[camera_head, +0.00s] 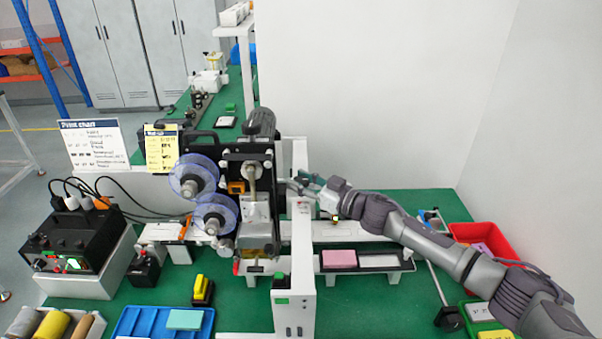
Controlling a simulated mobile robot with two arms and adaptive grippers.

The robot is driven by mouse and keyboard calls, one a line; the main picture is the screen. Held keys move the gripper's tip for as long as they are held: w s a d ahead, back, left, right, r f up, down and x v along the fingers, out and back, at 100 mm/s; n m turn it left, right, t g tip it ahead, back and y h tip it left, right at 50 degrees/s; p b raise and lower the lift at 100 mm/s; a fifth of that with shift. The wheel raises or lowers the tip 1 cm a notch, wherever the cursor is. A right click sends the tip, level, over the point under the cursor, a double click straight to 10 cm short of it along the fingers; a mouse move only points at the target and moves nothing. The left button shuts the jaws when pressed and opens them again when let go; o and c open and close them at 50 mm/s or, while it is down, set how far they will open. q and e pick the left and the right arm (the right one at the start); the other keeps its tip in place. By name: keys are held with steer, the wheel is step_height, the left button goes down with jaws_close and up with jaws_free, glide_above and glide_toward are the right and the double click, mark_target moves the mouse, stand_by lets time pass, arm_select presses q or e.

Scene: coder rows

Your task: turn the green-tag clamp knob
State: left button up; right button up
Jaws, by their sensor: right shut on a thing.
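The coder machine (255,205) stands on the green bench, with two clear blue film reels (198,176) on its left. My right arm comes in from the right, and my right gripper (290,184) reaches the right side of the machine's upper part. Its fingers are shut on a small part there, which I take to be the clamp knob. The fingers mostly hide the knob, and I cannot make out its green tag or how far it is turned. My left gripper is not in view.
A white upright frame (302,235) stands close below my right gripper. A red bin (487,234) is at the right. A black control box (80,240) with cables stands at the left.

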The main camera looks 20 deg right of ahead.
steer(key=shift+s+a+m+t+h+p, duration=0.15)
steer(key=shift+m+t+h+p, duration=0.3)
steer(key=shift+m+t+h, duration=0.5)
steer(key=m+t+h, duration=0.1)
steer(key=m+h, duration=0.1)
steer(key=h, duration=0.1)
steer(key=shift+f, duration=0.15)
steer(key=m+h+b, duration=0.2)
steer(key=h, duration=0.1)
steer(key=shift+f+t+h, duration=0.1)
steer(key=shift+t+h, duration=0.15)
steer(key=shift+t, duration=0.1)
steer(key=shift+m+h+b, duration=0.75)
steer(key=shift+h+b, duration=0.25)
steer(key=shift+h, duration=0.1)
arm_select(q)
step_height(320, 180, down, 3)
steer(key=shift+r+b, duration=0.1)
steer(key=shift+b, duration=0.2)
arm_select(e)
steer(key=shift+r+m+h, duration=0.2)
steer(key=shift+m+h, duration=0.1)
steer(key=shift+h, duration=0.2)
steer(key=shift+r, duration=0.1)
steer(key=o, duration=1.2)
steer(key=shift+c, duration=0.2)
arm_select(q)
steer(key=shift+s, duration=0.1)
